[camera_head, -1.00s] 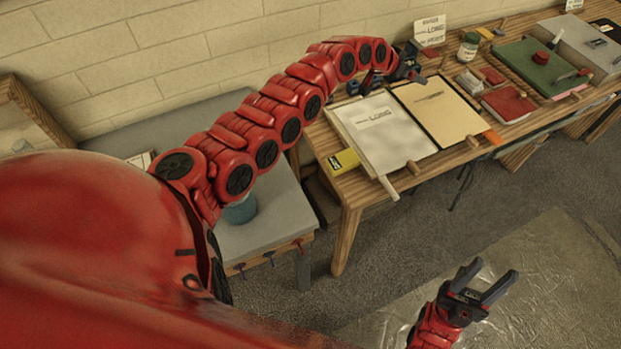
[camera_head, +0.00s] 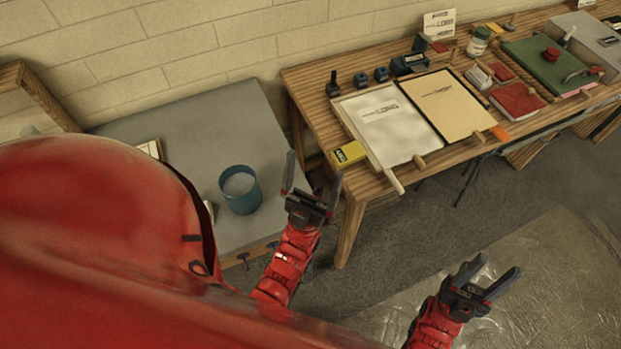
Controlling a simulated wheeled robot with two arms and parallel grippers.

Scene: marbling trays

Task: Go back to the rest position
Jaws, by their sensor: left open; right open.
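My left gripper (camera_head: 312,176) is open and empty. It is raised in front of the gap between the grey table and the wooden desk, with its fingers pointing up in the picture. My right gripper (camera_head: 494,276) is open and empty at the lower right, over the floor sheet. Both red forearms come up from the bottom edge. Neither gripper touches any object that I can see.
The wooden desk (camera_head: 312,107) holds white paper (camera_head: 385,125), a tan sheet (camera_head: 445,103), a yellow box (camera_head: 348,154) and a red book (camera_head: 517,101). The grey table (camera_head: 200,120) holds a blue cup (camera_head: 240,190). A shiny sheet (camera_head: 560,270) covers clear floor.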

